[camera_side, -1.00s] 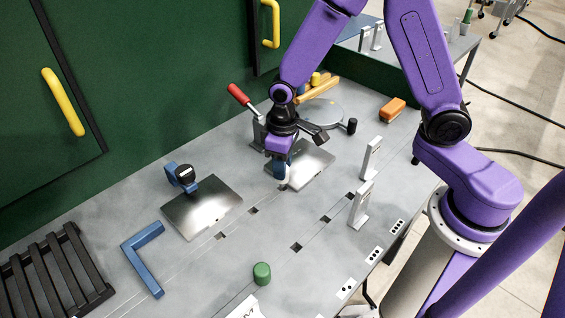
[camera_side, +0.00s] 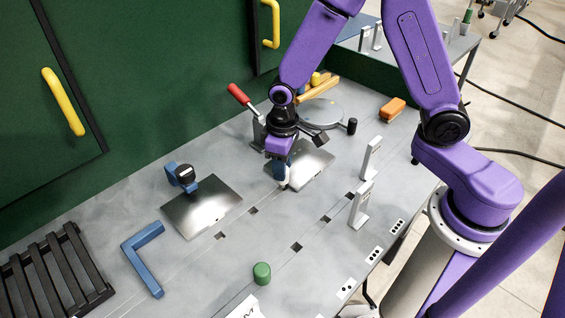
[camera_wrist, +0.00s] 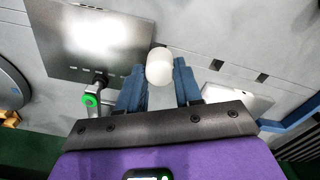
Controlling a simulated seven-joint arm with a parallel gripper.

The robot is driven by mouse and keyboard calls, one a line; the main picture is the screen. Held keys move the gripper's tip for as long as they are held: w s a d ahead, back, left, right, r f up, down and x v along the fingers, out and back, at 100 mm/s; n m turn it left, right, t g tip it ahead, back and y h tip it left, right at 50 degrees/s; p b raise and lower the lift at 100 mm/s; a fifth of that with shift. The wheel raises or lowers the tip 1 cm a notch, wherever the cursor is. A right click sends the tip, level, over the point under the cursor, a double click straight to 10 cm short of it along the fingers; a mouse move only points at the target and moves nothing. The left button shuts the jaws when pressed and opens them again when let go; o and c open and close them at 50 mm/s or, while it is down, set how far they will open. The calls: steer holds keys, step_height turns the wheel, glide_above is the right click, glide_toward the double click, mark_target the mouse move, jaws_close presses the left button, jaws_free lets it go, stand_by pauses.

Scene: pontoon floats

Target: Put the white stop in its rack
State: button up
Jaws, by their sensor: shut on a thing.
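The white stop (camera_wrist: 160,67) is a small rounded piece between the blue fingers of my gripper (camera_wrist: 160,80) in the wrist view. My gripper (camera_side: 281,174) is shut on it. In the side view the stop's pale end (camera_side: 284,183) shows under the fingers, beside the near-left edge of the farther metal plate (camera_side: 312,168). I cannot tell whether it touches the table. A black slatted rack (camera_side: 52,275) lies at the far left of the table; whether it is the stop's rack is not clear.
A second metal plate (camera_side: 203,208) with a blue clamp (camera_side: 181,177) lies left of my gripper. A blue angle piece (camera_side: 143,255), a green cylinder (camera_side: 262,273) and upright brackets (camera_side: 360,204) stand around. A red-handled clamp (camera_side: 241,97) is behind.

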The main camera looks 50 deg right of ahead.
steer(key=shift+f, duration=0.65)
steer(key=shift+r, duration=0.55)
steer(key=shift+f, duration=1.3)
stand_by(1.8)
steer(key=o, duration=1.1)
steer(key=shift+o, duration=0.2)
step_height(320, 180, up, 17)
steer(key=shift+r, duration=0.15)
steer(key=shift+s, duration=0.1)
